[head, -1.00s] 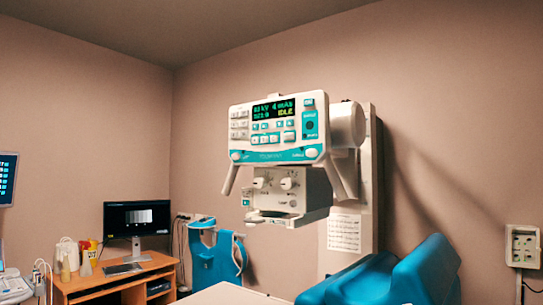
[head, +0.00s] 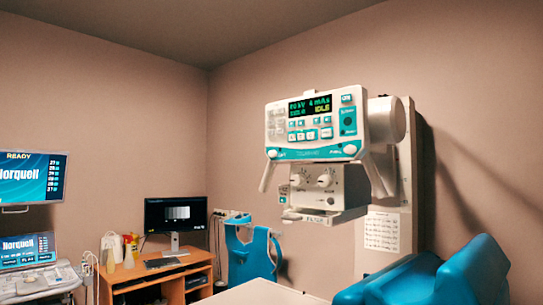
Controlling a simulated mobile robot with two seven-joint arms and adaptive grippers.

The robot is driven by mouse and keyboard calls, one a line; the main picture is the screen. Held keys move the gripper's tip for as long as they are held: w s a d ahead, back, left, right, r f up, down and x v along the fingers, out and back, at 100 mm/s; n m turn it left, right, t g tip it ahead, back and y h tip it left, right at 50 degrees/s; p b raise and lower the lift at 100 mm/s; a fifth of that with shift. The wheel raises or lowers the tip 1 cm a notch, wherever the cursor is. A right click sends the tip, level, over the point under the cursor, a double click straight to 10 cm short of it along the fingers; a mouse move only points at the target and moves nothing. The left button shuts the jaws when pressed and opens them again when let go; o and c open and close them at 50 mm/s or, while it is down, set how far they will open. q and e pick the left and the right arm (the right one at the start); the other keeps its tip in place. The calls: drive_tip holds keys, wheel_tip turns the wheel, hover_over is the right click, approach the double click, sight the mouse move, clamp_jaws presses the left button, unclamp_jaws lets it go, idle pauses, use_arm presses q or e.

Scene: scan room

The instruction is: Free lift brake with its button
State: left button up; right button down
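The x-ray tube head carries a white and teal control panel (head: 316,128) at the middle right of the head view. Its dark display (head: 310,106) shows green and yellow text, with IDLE legible. Several small buttons (head: 308,134) sit below the display, and a teal block with a dark round part (head: 348,121) is at its right. Two angled handles hang below the panel, the left one (head: 269,175) and the right one (head: 376,175). The collimator box (head: 327,187) with two knobs is between them. I cannot tell which button is the brake's. Neither of my grippers is in view.
A white wall column (head: 408,170) stands behind the tube head. Blue padded shapes (head: 420,280) and a pale flat surface (head: 262,293) are at the bottom. A wooden desk (head: 160,277) with a monitor (head: 176,214) and an ultrasound-like console (head: 30,262) stand left.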

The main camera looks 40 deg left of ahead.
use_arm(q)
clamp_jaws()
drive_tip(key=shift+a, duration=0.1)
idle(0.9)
